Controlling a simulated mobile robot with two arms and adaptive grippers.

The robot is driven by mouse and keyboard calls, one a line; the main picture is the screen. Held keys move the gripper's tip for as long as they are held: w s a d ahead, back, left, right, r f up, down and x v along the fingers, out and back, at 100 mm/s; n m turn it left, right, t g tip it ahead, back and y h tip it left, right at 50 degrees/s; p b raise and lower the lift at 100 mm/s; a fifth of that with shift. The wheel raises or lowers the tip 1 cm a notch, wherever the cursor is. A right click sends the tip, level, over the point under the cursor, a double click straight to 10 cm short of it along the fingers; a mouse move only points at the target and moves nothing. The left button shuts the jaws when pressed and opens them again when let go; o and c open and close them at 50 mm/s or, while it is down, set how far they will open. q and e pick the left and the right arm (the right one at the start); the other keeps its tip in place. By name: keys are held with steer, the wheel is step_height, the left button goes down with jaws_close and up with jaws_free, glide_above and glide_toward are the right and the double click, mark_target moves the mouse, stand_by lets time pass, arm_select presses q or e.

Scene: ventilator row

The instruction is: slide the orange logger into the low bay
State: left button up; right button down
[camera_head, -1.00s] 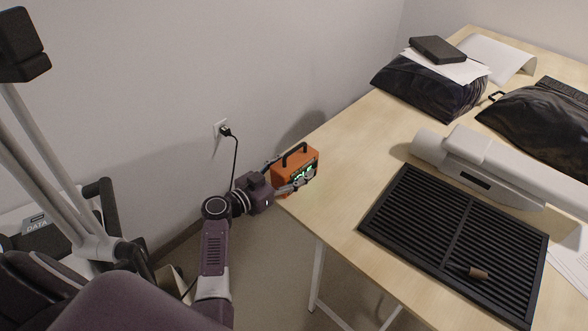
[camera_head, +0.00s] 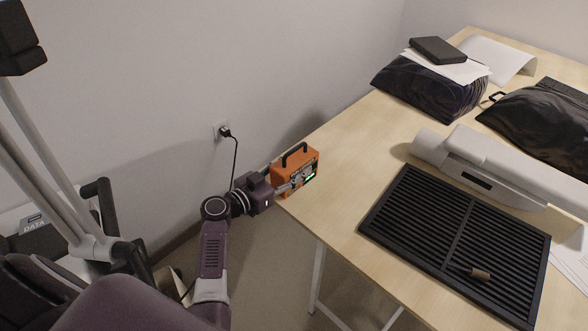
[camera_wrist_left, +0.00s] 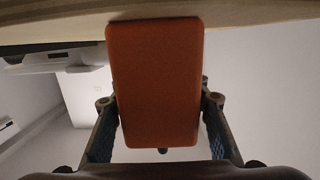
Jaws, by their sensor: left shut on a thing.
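The orange logger (camera_head: 293,168) is a small box with a black top handle and a lit green display on its front. It is at the table's near left corner in the head view. My left gripper (camera_head: 293,183) is shut on it, with one finger across its front. In the left wrist view the logger (camera_wrist_left: 155,85) fills the middle, with a finger of the gripper (camera_wrist_left: 158,130) on each side. Whether the logger rests on the table or is held just off it, I cannot tell. My right gripper is not in view. No bay labelled low can be made out.
The wooden table (camera_head: 345,165) is bare beside the logger. A black slatted tray (camera_head: 400,225) and a white device (camera_head: 475,165) stand further right; dark bags (camera_head: 425,85) lie behind. A black cord hangs from a wall socket (camera_head: 221,130). A cart marked DATA (camera_head: 35,222) stands at left.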

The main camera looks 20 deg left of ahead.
mark_target(304, 151)
arm_select(q)
steer(key=shift+r+p, duration=0.95)
steer(key=shift+r, duration=1.1)
